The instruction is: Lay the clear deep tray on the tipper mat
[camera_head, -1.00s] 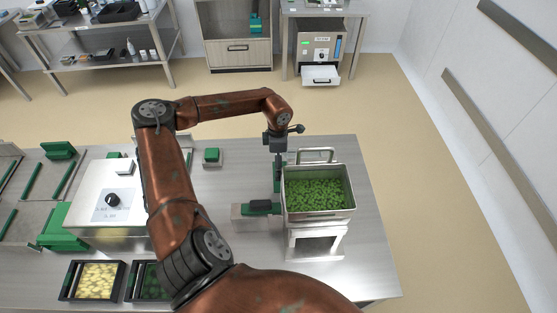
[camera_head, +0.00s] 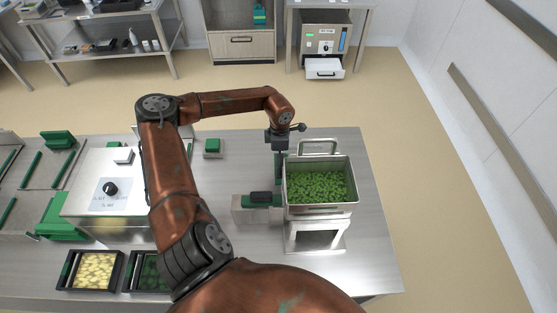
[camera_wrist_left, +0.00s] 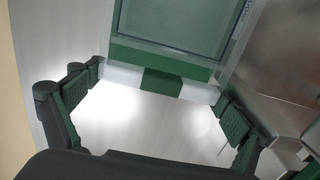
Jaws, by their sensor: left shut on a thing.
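My left gripper (camera_head: 279,158) hangs just left of the steel bin on the tipper stand and points down. I cannot tell whether the tray rests on that surface. In the head view the clear tray cannot be made out. A green pad with a black block (camera_head: 261,197) lies left of the bin. My right gripper is not in view.
The steel bin (camera_head: 320,209) holds green pieces and stands on a metal stand (camera_head: 316,238). Two black trays of food, one yellow (camera_head: 94,270), sit at the front left.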

